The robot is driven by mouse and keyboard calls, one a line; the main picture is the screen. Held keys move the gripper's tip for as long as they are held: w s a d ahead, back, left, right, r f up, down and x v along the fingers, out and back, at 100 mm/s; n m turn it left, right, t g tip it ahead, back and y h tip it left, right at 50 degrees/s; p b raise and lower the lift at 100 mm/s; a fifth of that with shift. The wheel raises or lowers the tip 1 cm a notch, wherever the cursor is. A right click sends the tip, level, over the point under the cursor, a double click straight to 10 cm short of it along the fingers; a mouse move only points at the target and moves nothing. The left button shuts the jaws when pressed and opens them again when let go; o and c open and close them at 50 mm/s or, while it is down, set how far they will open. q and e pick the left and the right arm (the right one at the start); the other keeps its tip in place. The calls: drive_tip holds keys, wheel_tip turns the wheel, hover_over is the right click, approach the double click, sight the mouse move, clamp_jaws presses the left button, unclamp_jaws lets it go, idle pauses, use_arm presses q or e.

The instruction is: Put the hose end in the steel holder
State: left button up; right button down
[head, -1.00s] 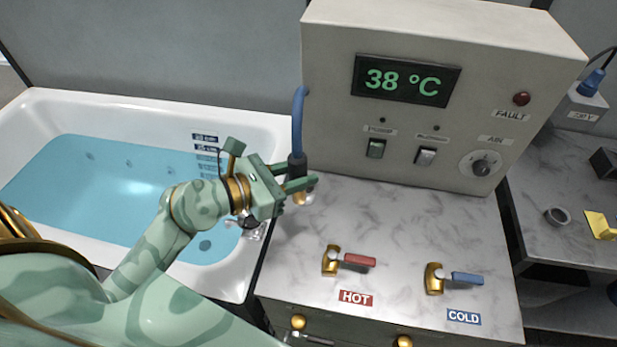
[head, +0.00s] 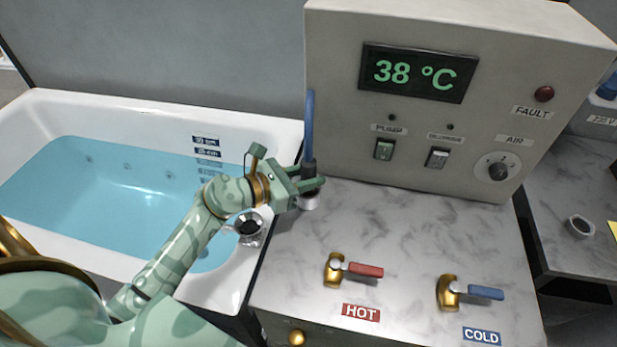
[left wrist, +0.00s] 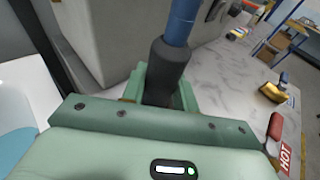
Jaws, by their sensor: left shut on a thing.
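The blue hose (head: 309,125) hangs down beside the grey control box and ends in a black sleeve (head: 308,168). My left gripper (head: 316,183) is shut on this black hose end, which stands about upright. The sleeve also shows between the jaws in the left wrist view (left wrist: 170,75). A bright metal piece (head: 309,201) shows just below the jaws; I cannot tell whether it touches the counter. A shiny round fitting with a dark opening, seemingly the steel holder (head: 250,238), sits on the tub's near right rim, left of the gripper. My right gripper is not in view.
The water-filled bathtub (head: 60,112) lies left. The control box (head: 335,100) stands behind the marble counter (head: 400,225). A small grey ring (head: 581,227) lies on the right bench.

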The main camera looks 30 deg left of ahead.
use_arm(q)
drive_tip(key=shift+r, duration=0.1)
drive_tip(key=o, duration=1.1)
drive_tip(key=shift+c, duration=0.2)
drive_tip(key=shift+s+a, duration=0.1)
drive_tip(key=shift+s, duration=0.1)
drive_tip(key=v, duration=1.1)
drive_tip(key=shift+s+a, duration=0.2)
drive_tip(key=shift+s, duration=0.1)
drive_tip(key=shift+r, duration=0.1)
